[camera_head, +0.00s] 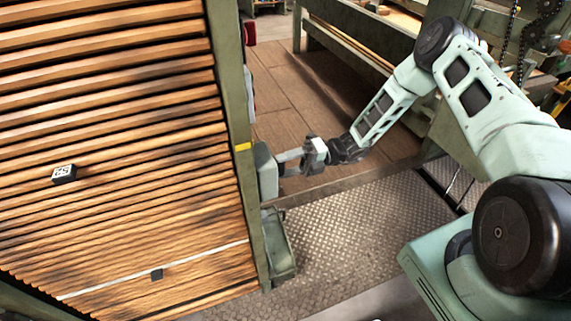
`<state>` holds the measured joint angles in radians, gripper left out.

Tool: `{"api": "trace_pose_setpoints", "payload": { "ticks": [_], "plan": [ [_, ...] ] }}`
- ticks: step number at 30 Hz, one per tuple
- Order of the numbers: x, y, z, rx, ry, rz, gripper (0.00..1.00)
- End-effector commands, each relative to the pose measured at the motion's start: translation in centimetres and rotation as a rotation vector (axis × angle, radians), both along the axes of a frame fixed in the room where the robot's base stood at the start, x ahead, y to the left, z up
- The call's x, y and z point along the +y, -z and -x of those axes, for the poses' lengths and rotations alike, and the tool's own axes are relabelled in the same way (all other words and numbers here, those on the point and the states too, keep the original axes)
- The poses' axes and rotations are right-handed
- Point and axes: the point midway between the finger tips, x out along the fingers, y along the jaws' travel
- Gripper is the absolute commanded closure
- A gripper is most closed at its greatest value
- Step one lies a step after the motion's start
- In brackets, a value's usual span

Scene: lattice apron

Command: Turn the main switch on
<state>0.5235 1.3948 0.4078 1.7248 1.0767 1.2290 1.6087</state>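A grey-green box (265,172) is fixed to the outer side of a dark green post (241,125). It may be the main switch housing; I see no lever or label on it. My gripper (287,162) is at the box's right side, with its fingers pointing left toward it. The fingertips are close to or touching the box face; I cannot tell which. The finger gap is too small to read. The side of the box facing away from the camera is hidden.
A slatted wooden surface (120,150) fills the left side, with small dark blocks on it. A larger green box (279,245) is lower on the post, and a red part (250,32) is higher. Metal tread floor (345,230) is open at the lower middle. A workbench frame (360,50) stands behind.

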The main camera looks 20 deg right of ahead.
Motion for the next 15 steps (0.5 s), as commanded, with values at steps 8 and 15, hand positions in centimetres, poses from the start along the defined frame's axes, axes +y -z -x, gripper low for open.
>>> {"api": "trace_pose_setpoints", "payload": {
  "ticks": [8,15],
  "plan": [
    [-0.1,0.01,-0.13,0.138,0.004,0.0,0.59],
    [-0.13,0.06,-0.14,0.187,0.004,0.001,0.59]
  ]
}}
